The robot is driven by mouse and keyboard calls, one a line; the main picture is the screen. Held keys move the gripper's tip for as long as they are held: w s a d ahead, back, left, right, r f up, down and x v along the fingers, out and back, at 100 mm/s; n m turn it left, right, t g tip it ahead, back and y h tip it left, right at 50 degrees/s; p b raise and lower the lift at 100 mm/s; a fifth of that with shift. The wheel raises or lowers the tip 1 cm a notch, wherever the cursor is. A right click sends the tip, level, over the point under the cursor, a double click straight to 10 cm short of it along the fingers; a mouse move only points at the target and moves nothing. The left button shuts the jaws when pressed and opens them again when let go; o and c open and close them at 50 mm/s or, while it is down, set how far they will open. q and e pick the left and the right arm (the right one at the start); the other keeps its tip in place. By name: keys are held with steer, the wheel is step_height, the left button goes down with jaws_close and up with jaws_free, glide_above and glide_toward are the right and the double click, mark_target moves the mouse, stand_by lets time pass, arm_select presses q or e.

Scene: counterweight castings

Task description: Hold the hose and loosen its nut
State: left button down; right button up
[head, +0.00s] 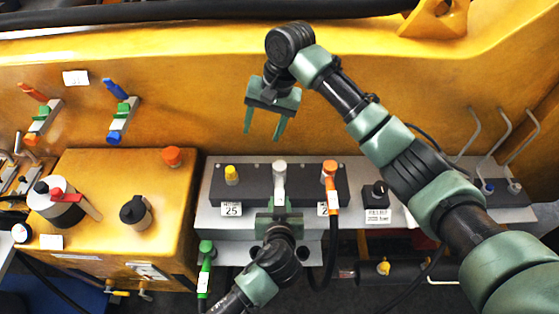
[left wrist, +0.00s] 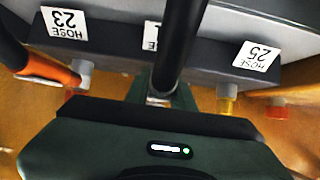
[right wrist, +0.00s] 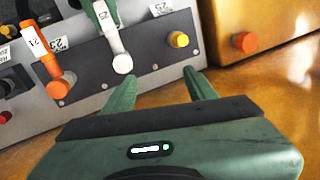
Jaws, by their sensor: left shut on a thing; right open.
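The hose (left wrist: 183,35) shows as a black tube in the left wrist view. Its pale nut (head: 279,172) is at the middle port of the dark manifold block; it also shows as a white cylinder in the right wrist view (right wrist: 122,63). My left gripper (head: 279,208) is shut on the hose just below the nut and hides part of it. My right gripper (head: 263,134) is open and empty, above and behind the block, apart from the nut. In the right wrist view its fingers (right wrist: 158,82) point toward the block.
An orange hose (head: 331,187) sits at the port to the right, and a yellow cap (head: 231,175) covers the port to the left. A black knob (head: 376,194) stands further right. A yellow box (head: 100,200) with an orange cap (head: 172,156) is at left.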

mark_target(280, 165)
steer(key=d+f+h, duration=0.1)
steer(key=f, duration=0.3)
steer(key=d+f+m+h, duration=0.1)
steer(key=f, duration=0.3)
steer(key=d+f+h, duration=0.1)
steer(key=d+f, duration=0.1)
steer(key=f, duration=0.2)
steer(key=shift+s+f+m, duration=0.25)
steer(key=shift+s+m, duration=0.15)
jaws_close()
